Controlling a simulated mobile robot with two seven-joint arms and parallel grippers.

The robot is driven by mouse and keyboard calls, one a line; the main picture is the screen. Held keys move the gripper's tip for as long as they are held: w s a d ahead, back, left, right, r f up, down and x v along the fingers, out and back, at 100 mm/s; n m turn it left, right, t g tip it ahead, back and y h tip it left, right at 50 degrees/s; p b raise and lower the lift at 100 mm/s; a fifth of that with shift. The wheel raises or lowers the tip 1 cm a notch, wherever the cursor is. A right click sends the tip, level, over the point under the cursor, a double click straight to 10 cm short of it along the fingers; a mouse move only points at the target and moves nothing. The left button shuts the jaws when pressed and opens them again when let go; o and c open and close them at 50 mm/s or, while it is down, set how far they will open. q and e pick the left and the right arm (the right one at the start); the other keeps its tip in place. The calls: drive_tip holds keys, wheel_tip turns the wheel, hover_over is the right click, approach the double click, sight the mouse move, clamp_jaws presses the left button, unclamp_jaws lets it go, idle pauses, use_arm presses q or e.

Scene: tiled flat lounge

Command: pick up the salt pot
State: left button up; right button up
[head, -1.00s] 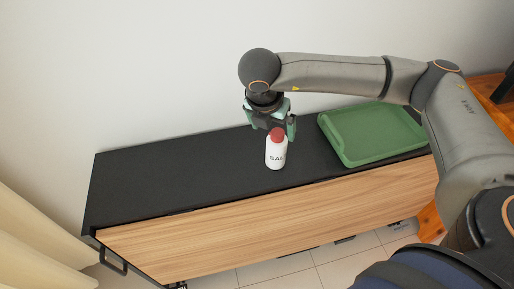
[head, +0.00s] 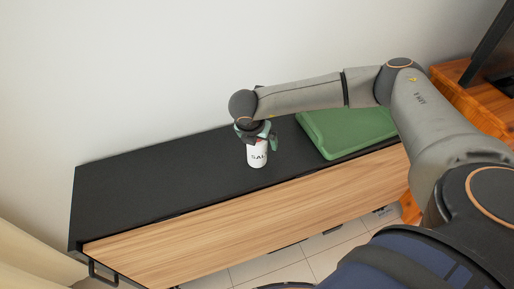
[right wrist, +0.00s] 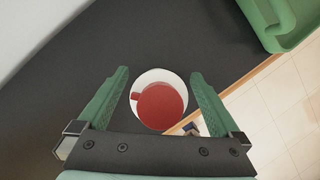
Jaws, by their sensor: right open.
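The salt pot (head: 257,156) is a white pot with dark lettering, standing upright on the black cabinet top (head: 150,185). In the right wrist view its red lid (right wrist: 162,106) shows from above, with the white body around it. In the right wrist view the green fingers of my right gripper (right wrist: 160,80) are open, one on each side of the pot, with small gaps; I cannot tell any contact. My left gripper is out of view.
A green tray (head: 322,146) lies on the cabinet top to the right of the pot; it also shows in the right wrist view (right wrist: 283,42). The cabinet top left of the pot is clear. A wooden table (head: 462,98) stands at the far right.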

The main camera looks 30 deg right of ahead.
drive_tip(key=shift+f, duration=0.1)
drive_tip(key=c, duration=1.5)
